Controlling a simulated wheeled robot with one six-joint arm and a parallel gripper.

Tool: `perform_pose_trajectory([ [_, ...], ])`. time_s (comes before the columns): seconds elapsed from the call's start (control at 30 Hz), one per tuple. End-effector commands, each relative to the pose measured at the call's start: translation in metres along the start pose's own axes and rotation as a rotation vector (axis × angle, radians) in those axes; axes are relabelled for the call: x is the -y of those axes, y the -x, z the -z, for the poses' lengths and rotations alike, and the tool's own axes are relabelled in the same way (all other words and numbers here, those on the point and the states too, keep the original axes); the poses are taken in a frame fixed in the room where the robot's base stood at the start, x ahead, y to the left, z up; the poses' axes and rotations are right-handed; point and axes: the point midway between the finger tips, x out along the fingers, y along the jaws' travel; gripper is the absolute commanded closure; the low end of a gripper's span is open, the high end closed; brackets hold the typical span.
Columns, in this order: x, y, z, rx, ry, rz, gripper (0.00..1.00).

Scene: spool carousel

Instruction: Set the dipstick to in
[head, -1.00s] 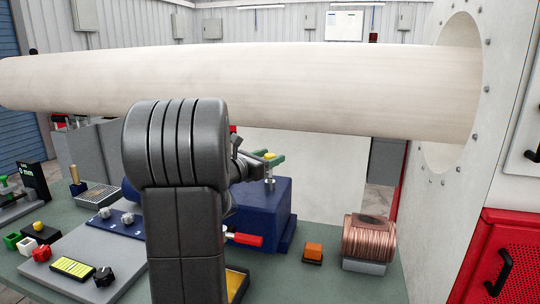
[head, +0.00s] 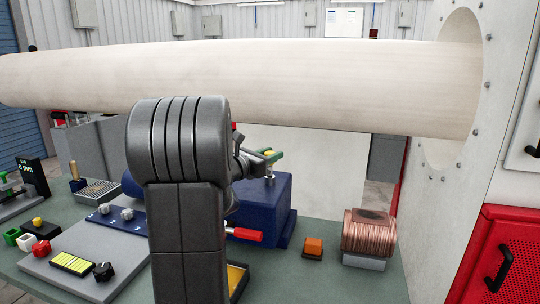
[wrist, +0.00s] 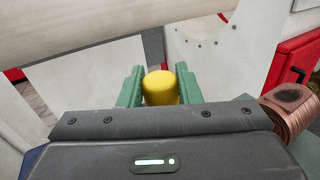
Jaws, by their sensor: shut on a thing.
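The dipstick has a yellow cap, which shows in the wrist view (wrist: 160,87) between the two green fingers of my gripper (wrist: 157,90). In the head view my gripper (head: 268,155) is shut on the cap, above the top of a dark blue housing (head: 262,200). A short length of the dipstick's thin metal shaft (head: 270,174) shows below the fingers, upright, down to the housing top. How deep the shaft sits inside is hidden. My arm hides the left part of the housing.
A large pale pipe (head: 300,85) runs across just above and behind my gripper. A red-handled lever (head: 245,235) sticks out of the housing's front. An orange block (head: 313,247) and a copper spool (head: 367,235) stand to the right on the green bench (head: 330,285).

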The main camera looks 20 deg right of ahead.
Motion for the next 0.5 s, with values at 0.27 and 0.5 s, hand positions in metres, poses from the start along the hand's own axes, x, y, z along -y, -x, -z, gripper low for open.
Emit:
perform_pose_trajectory([
  [0.27,0.001,0.000,0.039,0.000,-0.001,0.000,1.00],
  [0.5,0.002,0.000,0.042,-0.003,0.000,0.000,1.00],
])
